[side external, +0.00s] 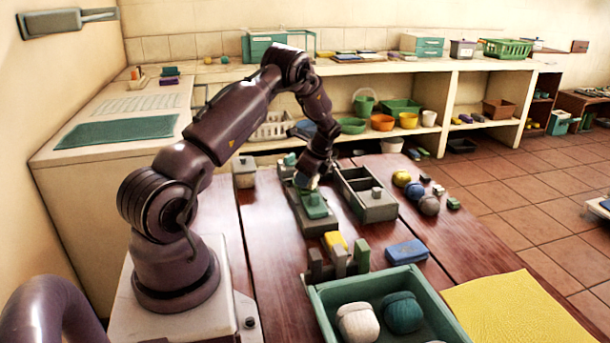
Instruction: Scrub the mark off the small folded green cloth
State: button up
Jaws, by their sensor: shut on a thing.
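My gripper (308,180) is low over a long grey-green tray (303,219) near the middle of the table. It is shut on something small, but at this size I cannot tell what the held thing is. A small green piece with a raised top (314,206), perhaps the folded green cloth, lies in the tray just below and in front of my gripper. I cannot tell whether the gripper touches it. The mark does not show. Another small teal thing (290,159) is behind the gripper.
A divided grey box (366,209) stands close on the right. In front are a grey rack with a yellow block (335,241), a blue block (406,252), a green crate with balls (325,315) and a yellow cloth (517,312). Several balls (415,190) lie farther right.

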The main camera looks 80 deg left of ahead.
jog(key=shift+a, duration=1.5)
jog(key=shift+d+f, duration=0.1)
jog(key=shift+d, duration=1.45)
jog(key=shift+r, duration=2.55)
jog(key=shift+w, duration=0.1)
